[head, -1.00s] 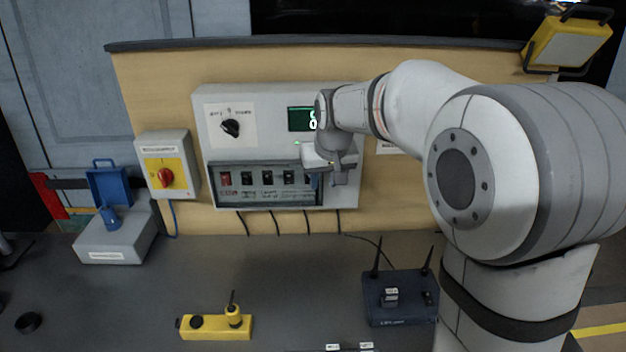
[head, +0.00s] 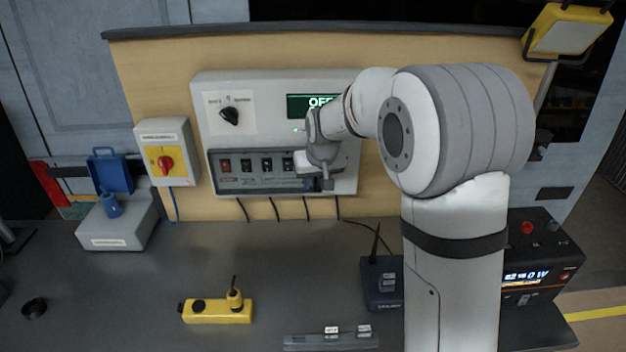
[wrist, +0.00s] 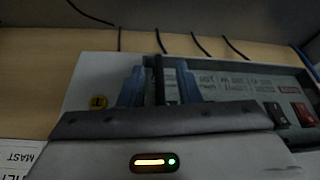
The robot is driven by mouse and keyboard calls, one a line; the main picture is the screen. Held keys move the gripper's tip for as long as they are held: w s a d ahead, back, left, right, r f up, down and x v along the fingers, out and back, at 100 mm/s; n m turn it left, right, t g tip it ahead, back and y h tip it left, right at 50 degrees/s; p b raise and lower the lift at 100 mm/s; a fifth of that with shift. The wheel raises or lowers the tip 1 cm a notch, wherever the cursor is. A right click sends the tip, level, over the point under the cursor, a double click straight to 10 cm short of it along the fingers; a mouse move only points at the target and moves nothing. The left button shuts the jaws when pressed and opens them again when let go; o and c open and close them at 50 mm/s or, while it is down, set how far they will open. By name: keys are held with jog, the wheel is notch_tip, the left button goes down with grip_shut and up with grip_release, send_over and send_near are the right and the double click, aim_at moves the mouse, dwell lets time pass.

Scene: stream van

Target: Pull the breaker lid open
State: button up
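The breaker lid (head: 262,186) is a dark-framed, see-through-looking cover at the lower front of the grey wall box (head: 262,85). It seems to lie over a row of breakers, one of them red; I cannot tell whether it is ajar. My gripper (head: 325,188) is at the lid's right end. In the wrist view, the blue fingers of my gripper (wrist: 160,72) stand apart, with a dark upright bar (wrist: 158,82) between them, perhaps part of the lid. Clear gaps show on both sides of it. My arm hides the box's right part.
A red-knobbed switch box (head: 166,152) is left of the wall box. Cables hang below. On the bench are a blue padlock-like item on a grey box (head: 118,228), a yellow block (head: 217,311), a router (head: 380,290) and a black power unit (head: 540,262).

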grip_shut()
dwell(0.3)
